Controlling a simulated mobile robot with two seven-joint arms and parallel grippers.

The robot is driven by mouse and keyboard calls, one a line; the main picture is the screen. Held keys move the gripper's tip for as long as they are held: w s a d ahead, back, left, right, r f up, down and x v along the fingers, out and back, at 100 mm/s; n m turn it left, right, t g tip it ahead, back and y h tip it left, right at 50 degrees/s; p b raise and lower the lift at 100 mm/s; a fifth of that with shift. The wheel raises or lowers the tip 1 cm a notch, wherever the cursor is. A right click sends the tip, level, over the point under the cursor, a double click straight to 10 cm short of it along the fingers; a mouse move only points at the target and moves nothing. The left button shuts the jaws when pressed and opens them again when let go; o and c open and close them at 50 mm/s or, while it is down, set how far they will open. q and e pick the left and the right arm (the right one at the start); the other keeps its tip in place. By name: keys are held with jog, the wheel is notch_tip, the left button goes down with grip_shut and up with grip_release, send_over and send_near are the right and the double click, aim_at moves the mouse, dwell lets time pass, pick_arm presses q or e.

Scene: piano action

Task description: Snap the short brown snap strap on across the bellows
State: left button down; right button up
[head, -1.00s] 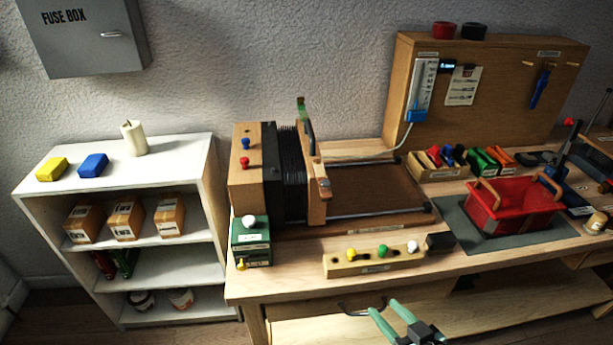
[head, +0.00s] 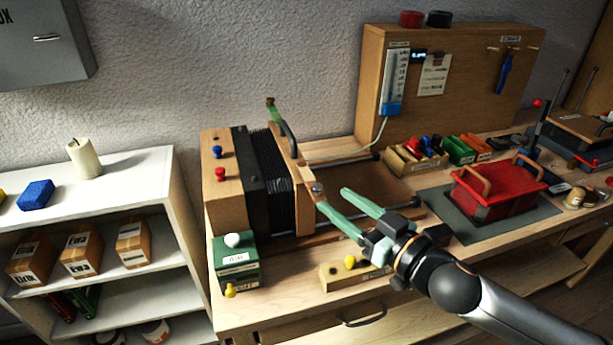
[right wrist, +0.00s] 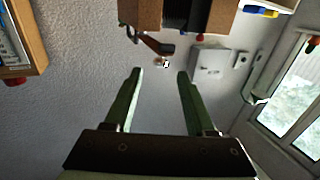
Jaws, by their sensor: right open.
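The black pleated bellows (head: 270,180) stands between the wooden end block (head: 221,185) with blue and red knobs and an upright wooden board (head: 297,177) with a dark handle (head: 288,140). My right gripper (head: 335,200) is open and empty, its green fingers pointing at the board's right side. In the right wrist view, nothing is between the fingers (right wrist: 159,74); a curved brown piece with a dark end (right wrist: 152,43) hangs beyond them. I cannot tell whether it is the snap strap, and I make out no strap across the bellows. My left gripper is not in view.
A green box (head: 236,265) with a white knob stands in front of the end block. A wooden block with a yellow knob (head: 350,262) is partly behind my right arm. A red crate (head: 487,205) stands on a mat to the right. A white shelf is at left.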

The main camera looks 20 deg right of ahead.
aim_at(314, 185)
jog(key=p+x, duration=0.1)
jog(key=x, duration=0.8)
jog(key=shift+w+a+p, duration=0.15)
jog(key=shift+w+p, duration=0.15)
grip_shut()
dwell(1.1)
